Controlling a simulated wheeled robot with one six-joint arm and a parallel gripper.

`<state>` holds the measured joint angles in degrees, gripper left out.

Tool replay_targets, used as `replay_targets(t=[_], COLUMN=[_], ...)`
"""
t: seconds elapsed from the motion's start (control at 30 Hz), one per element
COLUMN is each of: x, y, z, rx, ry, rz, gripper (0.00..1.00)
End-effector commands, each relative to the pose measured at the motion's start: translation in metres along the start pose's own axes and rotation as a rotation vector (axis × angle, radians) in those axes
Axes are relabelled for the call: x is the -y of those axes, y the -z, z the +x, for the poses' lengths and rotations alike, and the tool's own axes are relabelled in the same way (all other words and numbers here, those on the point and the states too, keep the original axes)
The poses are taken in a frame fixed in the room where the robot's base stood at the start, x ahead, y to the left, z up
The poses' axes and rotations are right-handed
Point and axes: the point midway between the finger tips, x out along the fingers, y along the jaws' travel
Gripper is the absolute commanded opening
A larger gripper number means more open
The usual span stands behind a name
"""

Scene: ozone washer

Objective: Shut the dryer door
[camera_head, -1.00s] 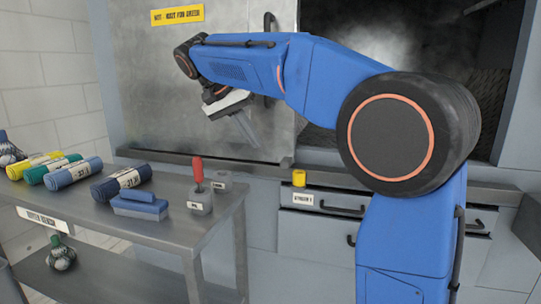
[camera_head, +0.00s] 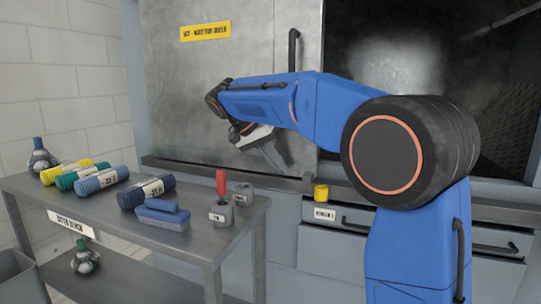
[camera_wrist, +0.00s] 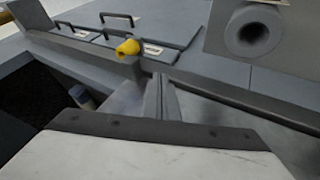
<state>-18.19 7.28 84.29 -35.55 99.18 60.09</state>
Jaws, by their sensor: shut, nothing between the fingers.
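The dryer door (camera_head: 215,85) is a grey metal panel with a yellow warning sign (camera_head: 206,31) and a black upright handle (camera_head: 293,48) near its right edge. It stands to the left, and the dark dryer opening (camera_head: 400,50) shows uncovered to its right. My gripper (camera_head: 275,160) is shut and empty in front of the door's lower right part, below and left of the handle. I cannot tell if it touches the panel. Its closed fingers also show in the wrist view (camera_wrist: 160,97). My arm hides part of the door and opening.
A yellow knob (camera_head: 321,192), also in the wrist view (camera_wrist: 127,47), sits above drawers (camera_head: 355,245). A ledge runs below the door.

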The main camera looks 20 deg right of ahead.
Motion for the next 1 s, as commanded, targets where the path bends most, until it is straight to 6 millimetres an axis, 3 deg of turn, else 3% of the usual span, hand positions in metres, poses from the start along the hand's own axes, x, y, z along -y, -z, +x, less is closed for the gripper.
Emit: replay_targets(t=[0.03, 0.33, 1.0], x=[-0.001, -0.032, -0.045], y=[0.0, 0.001, 0.004], z=[0.009, 0.023, 0.032], rx=[0.001, -0.001, 0.0], ry=[-0.001, 0.001, 0.0], rz=[0.001, 0.001, 0.002], gripper=[0.0, 0.0, 0.0])
